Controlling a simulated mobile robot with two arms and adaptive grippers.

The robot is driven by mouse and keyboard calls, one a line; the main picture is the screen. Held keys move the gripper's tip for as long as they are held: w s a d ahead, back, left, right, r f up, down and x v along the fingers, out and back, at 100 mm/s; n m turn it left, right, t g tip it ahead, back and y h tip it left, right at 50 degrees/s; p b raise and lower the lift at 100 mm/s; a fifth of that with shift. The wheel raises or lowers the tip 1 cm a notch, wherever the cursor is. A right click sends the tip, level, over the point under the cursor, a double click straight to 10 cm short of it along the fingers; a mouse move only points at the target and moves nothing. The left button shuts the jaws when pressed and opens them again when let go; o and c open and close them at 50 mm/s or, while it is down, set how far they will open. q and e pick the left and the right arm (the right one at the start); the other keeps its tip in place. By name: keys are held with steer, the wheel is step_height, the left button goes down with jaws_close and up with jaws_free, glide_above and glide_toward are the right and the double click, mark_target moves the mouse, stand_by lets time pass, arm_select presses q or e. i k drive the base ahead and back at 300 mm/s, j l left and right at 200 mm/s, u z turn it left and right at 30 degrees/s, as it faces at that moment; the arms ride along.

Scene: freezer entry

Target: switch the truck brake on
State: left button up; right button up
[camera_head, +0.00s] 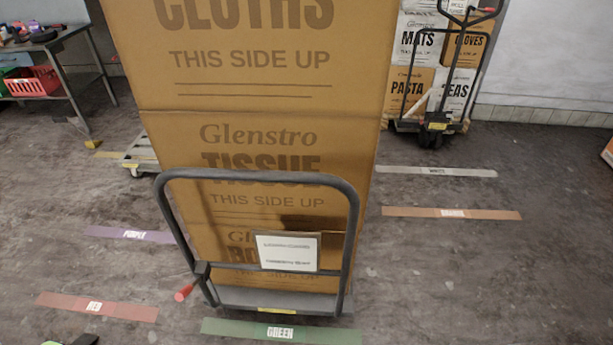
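The platform truck (265,298) stands in the middle, with a grey tubular handle (260,176) on the near side. It is loaded with a tall stack of brown cartons (265,110). A dark brake lever with a red grip (184,292) sticks out from the lower left of the handle frame, tilted down to the left. Its brake setting cannot be told. A small dark and green shape (75,340) is cut off at the bottom left edge; I cannot tell whether it is my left gripper. My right gripper is not in view.
Floor strips mark red (95,307), green (280,331), purple (130,234), orange (452,213) and white (436,171). Another loaded truck (436,122) stands back right. A table with a red basket (33,82) is at back left. The right floor is mostly clear.

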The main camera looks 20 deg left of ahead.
mark_target(184, 292)
steer(key=j+u, duration=0.2)
steer(key=j, duration=0.15)
steer(key=i+j+u, duration=0.15)
steer(key=j, duration=0.2)
steer(key=u, duration=0.85)
